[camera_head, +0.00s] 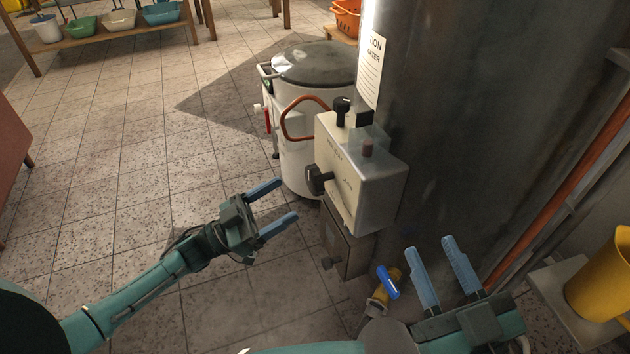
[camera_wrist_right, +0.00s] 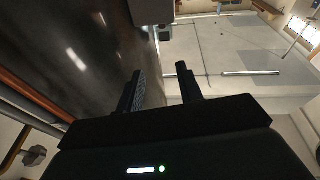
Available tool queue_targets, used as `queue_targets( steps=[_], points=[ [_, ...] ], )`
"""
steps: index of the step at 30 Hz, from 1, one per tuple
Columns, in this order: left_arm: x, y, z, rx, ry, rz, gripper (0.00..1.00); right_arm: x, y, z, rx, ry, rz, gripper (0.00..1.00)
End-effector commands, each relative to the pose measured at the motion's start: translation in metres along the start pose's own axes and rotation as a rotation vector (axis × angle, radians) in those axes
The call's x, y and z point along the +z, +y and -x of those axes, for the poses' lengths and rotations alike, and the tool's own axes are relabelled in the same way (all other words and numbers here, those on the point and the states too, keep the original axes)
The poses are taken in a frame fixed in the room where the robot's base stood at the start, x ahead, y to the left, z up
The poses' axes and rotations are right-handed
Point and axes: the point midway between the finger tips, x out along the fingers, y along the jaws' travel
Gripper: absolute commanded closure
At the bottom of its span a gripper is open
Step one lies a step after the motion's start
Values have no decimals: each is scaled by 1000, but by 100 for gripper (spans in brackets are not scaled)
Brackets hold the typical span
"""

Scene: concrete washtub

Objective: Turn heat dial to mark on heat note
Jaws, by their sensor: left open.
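A pale metal control box (camera_head: 370,190) is fixed to the tall dark cylinder. A black knob (camera_head: 318,180) sticks out of its front face, beside small print I cannot read; it may be the heat dial. A second black knob (camera_head: 342,108) stands at the top of the box. A printed paper note (camera_head: 371,75) is on the cylinder above; only "ION" and "WATER" can be made out. My left gripper (camera_head: 288,200) is open and empty, left of and below the front knob, apart from it. My right gripper (camera_head: 430,246) is open and empty, right of and below the box.
The tall metal cylinder (camera_head: 480,130) fills the right. A white lidded drum (camera_head: 298,165) stands behind the box. A tap with a blue handle (camera_head: 388,282) sits below. A yellow container (camera_head: 603,280) is at far right. Colored tubs stand on a back bench (camera_head: 120,40). The tiled floor left is clear.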

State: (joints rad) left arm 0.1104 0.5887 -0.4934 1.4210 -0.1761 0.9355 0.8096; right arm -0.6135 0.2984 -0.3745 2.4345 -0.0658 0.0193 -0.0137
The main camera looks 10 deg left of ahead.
Motion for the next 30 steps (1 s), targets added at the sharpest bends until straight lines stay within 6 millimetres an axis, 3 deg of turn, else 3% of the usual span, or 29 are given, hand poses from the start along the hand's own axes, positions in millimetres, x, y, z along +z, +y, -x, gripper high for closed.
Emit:
queue_targets(
  steps=[6, 12, 25, 30],
  points=[
    [1, 0, -47, 2, 4, -2, 25, 2, -1, 0, -5, 11, -20, 64],
    [1, 0, -75, 0, 2, -2, 25, 3, -2, 0, -8, 15, -32, 64],
    [0, 0, -86, -1, 0, 0, 25, -1, -2, -1, -10, 24, -41, 64],
    [0, 0, -85, -1, 0, 0, 38, -1, -3, -1, -11, 25, -41, 64]
  ],
)
